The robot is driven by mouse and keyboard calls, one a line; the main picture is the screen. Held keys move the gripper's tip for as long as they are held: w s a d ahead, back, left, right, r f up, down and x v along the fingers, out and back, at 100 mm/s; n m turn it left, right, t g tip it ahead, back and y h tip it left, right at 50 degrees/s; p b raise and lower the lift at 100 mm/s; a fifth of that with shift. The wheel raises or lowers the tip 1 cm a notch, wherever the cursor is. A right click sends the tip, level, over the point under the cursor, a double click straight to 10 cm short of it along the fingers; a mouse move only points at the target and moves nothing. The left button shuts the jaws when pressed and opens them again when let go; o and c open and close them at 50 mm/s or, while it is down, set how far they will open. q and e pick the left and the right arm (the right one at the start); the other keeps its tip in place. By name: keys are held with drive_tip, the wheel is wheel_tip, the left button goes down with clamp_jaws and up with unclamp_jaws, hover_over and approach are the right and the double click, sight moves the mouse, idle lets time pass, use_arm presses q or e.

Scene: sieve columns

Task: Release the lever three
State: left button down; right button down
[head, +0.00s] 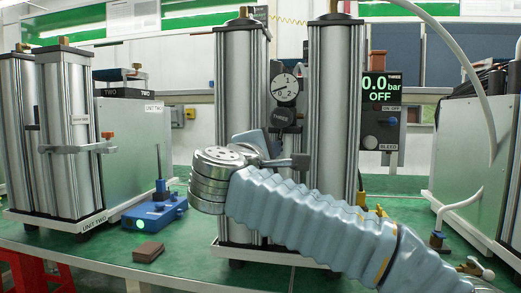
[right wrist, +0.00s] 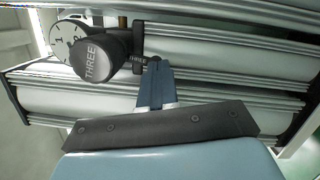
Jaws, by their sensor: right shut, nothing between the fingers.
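Unit three has two silver columns (head: 333,100) with a dial gauge (head: 284,88) and a black knob marked THREE (head: 286,118) between them. The knob also shows large in the right wrist view (right wrist: 97,60). A small black part with a THREE label (right wrist: 139,59) sits beside the knob; I cannot tell whether it is the lever. My right gripper (right wrist: 156,64) is shut and empty, its blue fingertips close to that part; contact is unclear. My left gripper is out of view.
A display (head: 380,88) marked THREE reads 0.0 bar, OFF. Unit two's columns (head: 70,115) stand at the left, with an orange-tipped clamp (head: 103,145). A blue box with a green light (head: 155,211) and a brown block (head: 148,252) lie on the green bench (head: 110,258).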

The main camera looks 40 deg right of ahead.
drive_tip(key=shift+s+d+f+n+t, duration=0.1)
drive_tip(key=shift+s+d+n+t, duration=0.25)
drive_tip(key=shift+n, duration=0.65)
drive_tip(key=shift+s+d, duration=0.1)
drive_tip(key=shift+s, duration=0.05)
idle(0.6)
